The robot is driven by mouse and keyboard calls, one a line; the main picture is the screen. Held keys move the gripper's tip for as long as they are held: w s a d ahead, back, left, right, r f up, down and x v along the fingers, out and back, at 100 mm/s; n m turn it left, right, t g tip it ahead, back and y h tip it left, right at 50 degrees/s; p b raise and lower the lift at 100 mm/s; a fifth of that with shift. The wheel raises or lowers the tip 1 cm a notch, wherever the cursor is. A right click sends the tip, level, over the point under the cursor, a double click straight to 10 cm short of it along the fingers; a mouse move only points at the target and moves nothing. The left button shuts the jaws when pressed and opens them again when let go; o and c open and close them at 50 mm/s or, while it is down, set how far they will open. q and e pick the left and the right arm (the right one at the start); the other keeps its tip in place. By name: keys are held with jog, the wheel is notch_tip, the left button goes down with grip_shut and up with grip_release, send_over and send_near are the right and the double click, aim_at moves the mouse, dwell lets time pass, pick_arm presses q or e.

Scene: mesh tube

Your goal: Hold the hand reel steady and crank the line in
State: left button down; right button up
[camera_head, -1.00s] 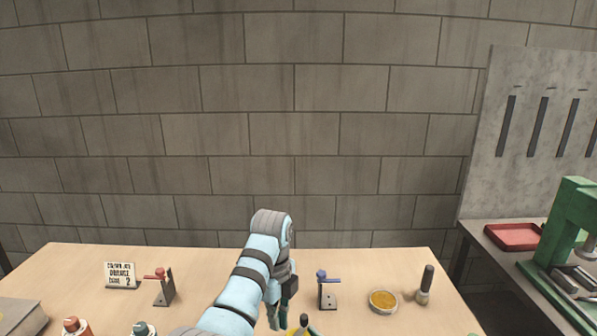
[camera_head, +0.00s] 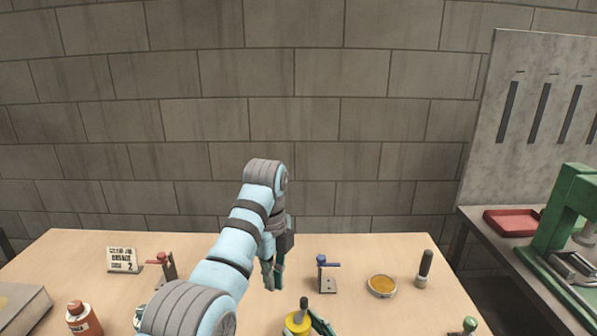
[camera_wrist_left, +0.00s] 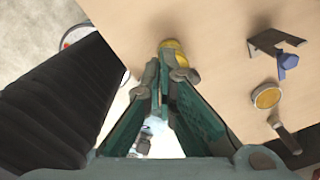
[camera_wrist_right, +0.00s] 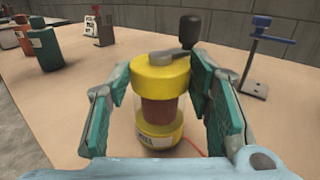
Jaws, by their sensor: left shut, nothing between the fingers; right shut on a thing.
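The hand reel, with a yellow cap, shows at the bottom of the head view (camera_head: 297,323) and upright in the right wrist view (camera_wrist_right: 160,75). It has a dark red spool in a clear body and a crank with a black knob (camera_wrist_right: 190,28). My right gripper (camera_wrist_right: 160,95) is shut on the reel, a finger on each side; in the head view only a bit of it shows. My left gripper (camera_head: 272,283) is shut and empty, pointing down left of the reel. In the left wrist view its fingertips (camera_wrist_left: 166,72) hide part of the yellow reel (camera_wrist_left: 174,50).
A blue-topped bracket (camera_head: 326,275), an amber dish (camera_head: 381,286) and a dark-handled tool (camera_head: 424,268) stand right of the reel. A red-topped bracket (camera_head: 166,268), a sign card (camera_head: 122,260) and an orange bottle (camera_head: 83,320) stand left. A thin red line (camera_wrist_right: 190,148) lies by the reel.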

pick_arm(q)
notch_tip(320, 180, down, 7)
jog(key=shift+r, duration=0.15)
jog(key=shift+s+d, duration=0.1)
jog(key=shift+d, duration=0.5)
dwell(0.9)
jog(key=shift+a, duration=0.1)
notch_tip(320, 180, up, 6)
jog(key=shift+a, duration=0.3)
dwell(0.3)
